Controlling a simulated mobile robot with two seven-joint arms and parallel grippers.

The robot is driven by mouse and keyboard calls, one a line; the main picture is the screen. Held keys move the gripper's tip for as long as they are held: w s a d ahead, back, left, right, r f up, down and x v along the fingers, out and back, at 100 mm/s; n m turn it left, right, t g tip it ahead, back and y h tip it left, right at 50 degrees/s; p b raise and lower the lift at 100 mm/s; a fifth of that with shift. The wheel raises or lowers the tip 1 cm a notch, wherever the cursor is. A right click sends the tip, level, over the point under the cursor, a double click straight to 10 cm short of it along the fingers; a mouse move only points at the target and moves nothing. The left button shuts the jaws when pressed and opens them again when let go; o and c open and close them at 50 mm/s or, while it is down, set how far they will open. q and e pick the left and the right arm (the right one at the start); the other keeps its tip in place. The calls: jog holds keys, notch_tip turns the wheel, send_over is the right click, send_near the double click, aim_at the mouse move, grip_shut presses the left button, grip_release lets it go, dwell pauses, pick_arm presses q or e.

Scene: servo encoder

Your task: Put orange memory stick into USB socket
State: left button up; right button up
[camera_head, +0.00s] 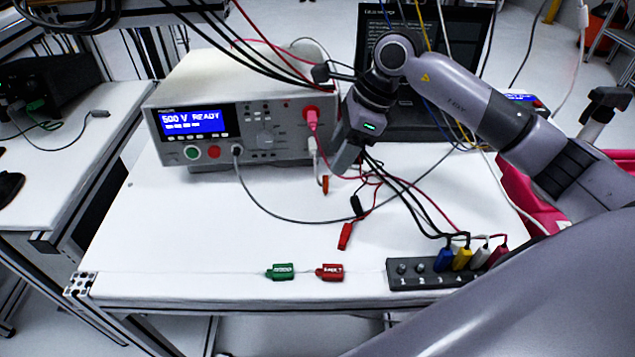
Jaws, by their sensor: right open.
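A small orange stick (325,185), which looks like the memory stick, is on the white table just in front of the white bench instrument (200,95). My right arm comes in from the right, and its gripper (346,160) points down just right of the instrument's front panel. The gripper is open, above and slightly right of the orange stick and apart from it. The gap between its fingers is hard to see from here. I cannot make out the USB socket; the panel's right side carries a red plug and a white plug (312,147). My left gripper is out of view.
Red and black leads with clips (345,236) lie below the gripper. A grey cable (290,221) loops across the table. The table's left front is clear.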

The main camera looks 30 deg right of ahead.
aim_at(326, 178)
jog(key=shift+p+x, duration=0.65)
jog(key=shift+x, duration=3.15)
jog(key=shift+d, duration=0.15)
grip_shut()
